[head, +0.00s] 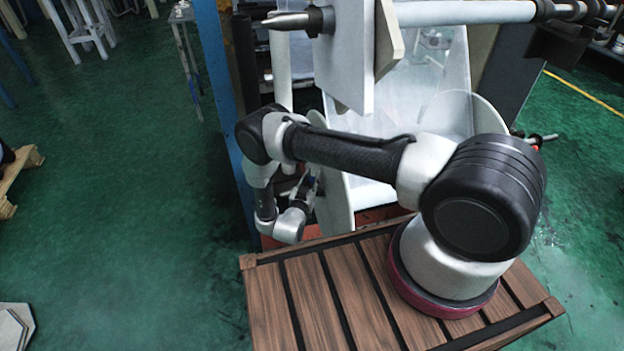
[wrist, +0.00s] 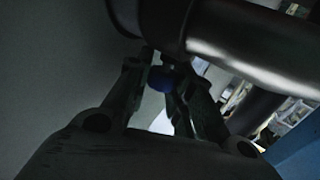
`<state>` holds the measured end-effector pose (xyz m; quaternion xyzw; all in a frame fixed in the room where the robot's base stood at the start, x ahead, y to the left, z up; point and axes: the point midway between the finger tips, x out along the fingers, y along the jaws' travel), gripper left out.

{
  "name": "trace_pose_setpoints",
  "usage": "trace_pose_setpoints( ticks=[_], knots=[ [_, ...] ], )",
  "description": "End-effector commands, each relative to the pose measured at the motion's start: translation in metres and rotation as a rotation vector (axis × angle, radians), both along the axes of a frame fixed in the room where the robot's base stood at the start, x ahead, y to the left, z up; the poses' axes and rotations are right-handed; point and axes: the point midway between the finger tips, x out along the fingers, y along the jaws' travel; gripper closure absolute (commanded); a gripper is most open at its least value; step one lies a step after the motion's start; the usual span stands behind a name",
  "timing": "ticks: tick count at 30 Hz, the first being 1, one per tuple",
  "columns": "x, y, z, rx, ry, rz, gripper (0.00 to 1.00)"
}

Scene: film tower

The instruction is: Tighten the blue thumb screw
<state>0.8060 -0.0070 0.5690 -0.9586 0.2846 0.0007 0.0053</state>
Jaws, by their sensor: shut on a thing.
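The blue thumb screw (wrist: 160,79) is a small dark blue knob in the wrist view, under a dark collar (wrist: 165,22) on a metal shaft. My gripper (wrist: 161,86) has its two fingers closed on either side of the knob, gripping it.
A shiny shaft (wrist: 255,65) runs right from the collar. In the head view a film roller (head: 465,13) crosses the top, with white side plates (head: 350,50) and clear film (head: 425,95) below. A blue post (head: 219,90) stands left; open green floor lies beyond it.

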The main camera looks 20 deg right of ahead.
Motion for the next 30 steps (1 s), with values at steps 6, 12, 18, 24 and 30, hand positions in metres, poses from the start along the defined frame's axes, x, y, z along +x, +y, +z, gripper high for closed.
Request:
trace_pose_setpoints(
  ticks=[6, 12, 18, 24, 30],
  knots=[
    [0.0007, 0.0007, -0.0007, 0.009, -0.001, -0.205, 1.00],
    [0.0007, 0.0005, -0.0008, 0.014, -0.001, -0.394, 1.00],
    [0.0004, -0.0001, -0.0011, 0.018, 0.000, -0.571, 1.00],
    [0.0001, -0.0004, -0.0010, 0.020, 0.000, -0.711, 1.00],
    [0.0000, 0.0000, -0.0007, 0.023, 0.001, -0.804, 1.00]
  ],
)
